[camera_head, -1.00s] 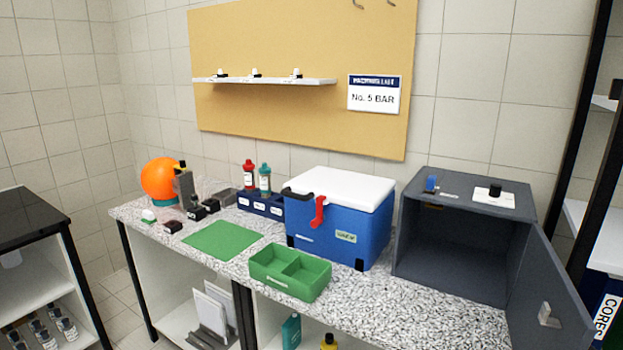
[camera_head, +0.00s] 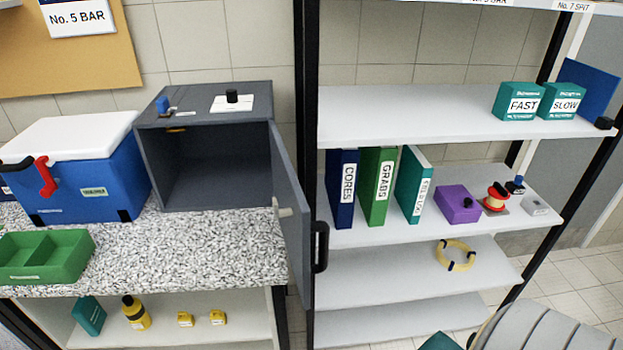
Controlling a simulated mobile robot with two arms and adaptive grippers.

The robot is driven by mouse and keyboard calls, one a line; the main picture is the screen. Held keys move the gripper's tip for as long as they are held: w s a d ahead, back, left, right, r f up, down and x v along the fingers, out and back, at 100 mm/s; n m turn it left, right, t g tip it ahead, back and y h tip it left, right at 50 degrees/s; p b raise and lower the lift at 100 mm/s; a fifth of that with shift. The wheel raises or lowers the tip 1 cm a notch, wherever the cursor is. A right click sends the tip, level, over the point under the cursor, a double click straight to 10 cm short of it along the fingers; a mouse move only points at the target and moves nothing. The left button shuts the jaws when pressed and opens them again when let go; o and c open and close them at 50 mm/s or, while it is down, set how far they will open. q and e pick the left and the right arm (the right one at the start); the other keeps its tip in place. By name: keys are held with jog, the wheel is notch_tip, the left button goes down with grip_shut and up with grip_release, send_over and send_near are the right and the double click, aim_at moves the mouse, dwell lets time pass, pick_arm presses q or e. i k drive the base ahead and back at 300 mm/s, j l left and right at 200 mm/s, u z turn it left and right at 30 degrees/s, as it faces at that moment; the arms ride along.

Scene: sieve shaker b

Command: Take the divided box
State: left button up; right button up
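The divided box (camera_head: 62,271) is a green open box with a divider across its middle. It sits on the speckled counter (camera_head: 190,250) at the left edge of the view, in front of the blue cooler, and its left part is cut off by the frame. Its compartments look empty. Neither of my grippers is in view.
A blue cooler (camera_head: 110,180) with a white lid stands behind the box. A grey cabinet (camera_head: 165,160) stands open, its door (camera_head: 291,215) swung out past the counter's right end. A shelf rack (camera_head: 400,128) with binders is at right. A grey ribbed object (camera_head: 545,325) is bottom right.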

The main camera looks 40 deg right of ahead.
aim_at(60, 256)
jog(key=i+l, duration=0.1)
jog(key=l, duration=1)
jog(key=i+l, duration=0.15)
jog(key=l, duration=0.4)
